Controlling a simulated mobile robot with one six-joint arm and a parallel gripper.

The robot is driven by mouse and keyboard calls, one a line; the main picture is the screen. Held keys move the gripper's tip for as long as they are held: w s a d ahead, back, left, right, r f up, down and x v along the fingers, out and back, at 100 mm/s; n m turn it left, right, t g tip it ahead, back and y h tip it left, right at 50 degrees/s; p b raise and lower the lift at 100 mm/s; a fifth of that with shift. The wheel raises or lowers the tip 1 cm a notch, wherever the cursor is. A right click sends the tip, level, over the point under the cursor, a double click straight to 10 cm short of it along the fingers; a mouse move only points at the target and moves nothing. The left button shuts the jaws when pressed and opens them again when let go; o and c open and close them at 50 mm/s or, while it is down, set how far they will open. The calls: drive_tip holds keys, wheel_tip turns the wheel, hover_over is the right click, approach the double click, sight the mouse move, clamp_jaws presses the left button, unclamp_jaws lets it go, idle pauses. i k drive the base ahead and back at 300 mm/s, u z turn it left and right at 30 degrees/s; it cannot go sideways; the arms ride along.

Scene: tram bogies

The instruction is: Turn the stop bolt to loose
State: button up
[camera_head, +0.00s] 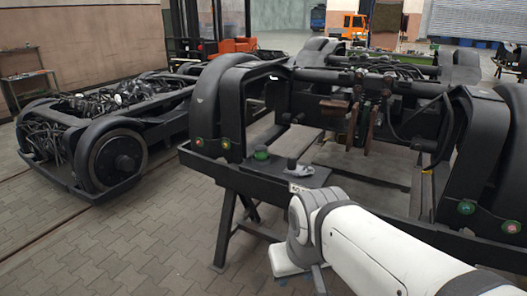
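A dark plate (315,180) on the near frame beam of the right bogie carries small fittings. One is a round green-topped knob (261,153). Beside it stand a short dark post (292,164) and a low grey piece (304,171). I cannot tell for sure which of these is the stop bolt or how it is set. A small white label (296,188) is at the plate's near edge, partly behind my arm. My white arm comes in from the lower right. Its end, with my gripper (300,268), is in front of and below the plate. The fingers are not clear.
The right bogie's black frame (240,172) rests on trestle legs (226,228). Green and red round fittings (466,207) sit on its right side. Another bogie (110,150) stands on the floor at left. Paved floor (150,240) between them is clear.

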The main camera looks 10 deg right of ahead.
sight(310, 170)
drive_tip(key=z, duration=0.15)
drive_tip(key=i, duration=1.25)
drive_tip(key=z, duration=0.65)
drive_tip(key=k, duration=0.8)
drive_tip(key=z, duration=0.15)
drive_tip(key=i, duration=0.85)
drive_tip(key=u, duration=0.1)
